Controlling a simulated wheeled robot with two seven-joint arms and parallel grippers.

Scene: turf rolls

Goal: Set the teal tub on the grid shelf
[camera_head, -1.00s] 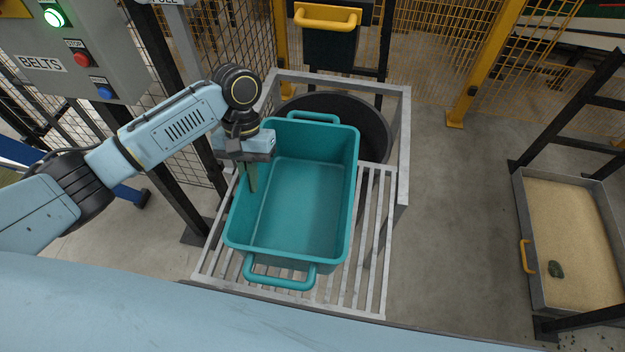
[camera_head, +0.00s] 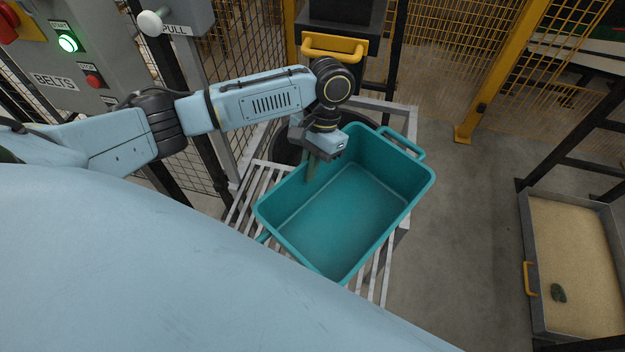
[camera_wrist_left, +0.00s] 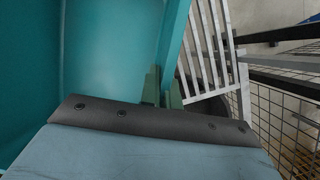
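The teal tub (camera_head: 345,215) is open-topped and looks empty. It sits turned diagonally over the grid shelf (camera_head: 262,183), overhanging its right side; whether it touches the slats I cannot tell. My left gripper (camera_head: 312,168) is at the tub's far left wall, one finger showing inside. In the left wrist view, my left gripper's green fingers (camera_wrist_left: 163,88) straddle the wall of the tub (camera_wrist_left: 112,45), with the pale slats of the shelf (camera_wrist_left: 207,45) beyond. The tub's near end is partly hidden by my light-blue body. My right gripper is out of view.
A dark round bin (camera_head: 292,140) stands behind the slats inside the grey frame. The belts control box (camera_head: 95,60) is at left, and yellow mesh fencing (camera_head: 440,50) is behind. A sand tray (camera_head: 575,270) is at right; the floor before it is clear.

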